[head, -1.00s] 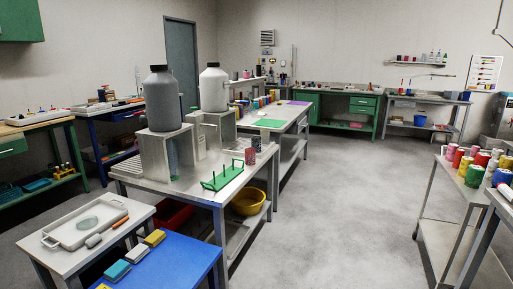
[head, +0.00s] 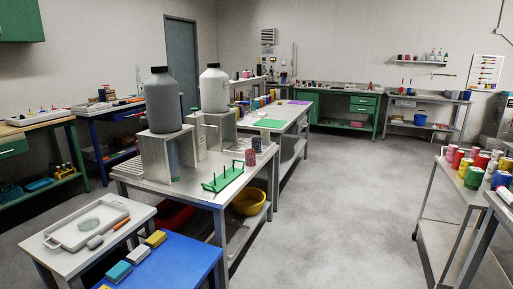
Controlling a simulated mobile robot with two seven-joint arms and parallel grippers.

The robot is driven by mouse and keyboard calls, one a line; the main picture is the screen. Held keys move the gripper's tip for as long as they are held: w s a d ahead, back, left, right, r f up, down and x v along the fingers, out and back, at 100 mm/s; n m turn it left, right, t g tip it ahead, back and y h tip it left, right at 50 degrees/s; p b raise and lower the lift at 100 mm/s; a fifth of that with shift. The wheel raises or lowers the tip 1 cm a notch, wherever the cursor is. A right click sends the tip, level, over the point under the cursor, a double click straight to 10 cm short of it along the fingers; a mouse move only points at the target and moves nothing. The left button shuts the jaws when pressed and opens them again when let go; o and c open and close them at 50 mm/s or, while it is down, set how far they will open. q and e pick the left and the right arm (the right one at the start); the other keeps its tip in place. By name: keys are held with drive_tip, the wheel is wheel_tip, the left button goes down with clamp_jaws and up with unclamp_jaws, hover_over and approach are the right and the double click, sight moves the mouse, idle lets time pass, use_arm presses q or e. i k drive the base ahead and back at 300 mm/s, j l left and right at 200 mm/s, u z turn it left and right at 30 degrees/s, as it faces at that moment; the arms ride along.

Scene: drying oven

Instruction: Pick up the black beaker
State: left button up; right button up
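I cannot make out a black beaker for certain in the head view. Small dark items stand on the wall shelf (head: 420,62) at the back right and on the far benches, too small to identify. Neither of my grippers is in view, and no part of my arms shows.
A steel table (head: 185,187) holds two large bottles on stands and a green peg rack (head: 222,179). A white tray (head: 60,236) and a blue table (head: 180,262) are near left. Coloured cans (head: 473,176) stand at right. The grey floor (head: 345,215) between is clear.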

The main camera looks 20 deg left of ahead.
sight(255, 141)
drive_tip(key=i+u, duration=0.1)
drive_tip(key=i, duration=0.95)
